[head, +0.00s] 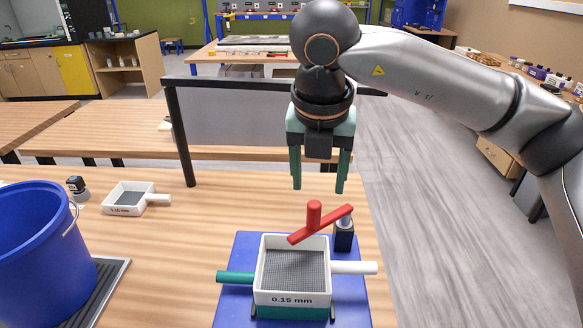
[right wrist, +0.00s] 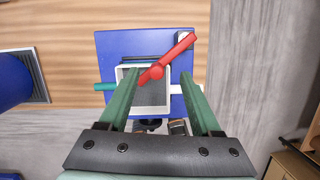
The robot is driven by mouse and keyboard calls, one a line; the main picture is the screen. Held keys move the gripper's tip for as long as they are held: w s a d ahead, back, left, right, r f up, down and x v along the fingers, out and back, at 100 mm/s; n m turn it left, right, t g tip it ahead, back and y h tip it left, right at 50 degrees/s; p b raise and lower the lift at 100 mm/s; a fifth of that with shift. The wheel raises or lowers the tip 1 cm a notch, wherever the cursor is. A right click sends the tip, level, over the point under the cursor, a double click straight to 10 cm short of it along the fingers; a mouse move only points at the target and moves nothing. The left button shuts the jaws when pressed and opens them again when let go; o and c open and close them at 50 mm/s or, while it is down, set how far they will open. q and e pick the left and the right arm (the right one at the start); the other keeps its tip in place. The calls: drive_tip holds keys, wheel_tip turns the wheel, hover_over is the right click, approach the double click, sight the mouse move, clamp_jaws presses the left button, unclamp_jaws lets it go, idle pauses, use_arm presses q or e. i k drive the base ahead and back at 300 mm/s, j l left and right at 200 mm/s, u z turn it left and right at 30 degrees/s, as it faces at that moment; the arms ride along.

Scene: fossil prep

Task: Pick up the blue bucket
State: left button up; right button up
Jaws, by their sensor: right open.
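The blue bucket (head: 40,255) stands at the left front of the wooden table, on a dark grey tray (head: 108,283). A thin wire handle hangs at its right rim. It also shows in the right wrist view (right wrist: 12,75), cut off at the left edge. My right gripper (head: 319,186) is open and empty, fingers pointing down, above the sieve station and well to the right of the bucket. In the right wrist view its two green fingers (right wrist: 160,105) are spread apart with nothing between them touching. My left gripper is not in view.
A white sieve box (head: 294,272) marked 0.15 mm sits on a blue base (head: 228,300), with a red lever (head: 320,224) over it. A smaller white sieve (head: 130,198) and a dark stamp-like object (head: 77,188) stand behind the bucket. A grey screen (head: 240,118) stands behind.

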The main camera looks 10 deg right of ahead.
sight(49, 271)
drive_tip(key=k, duration=1)
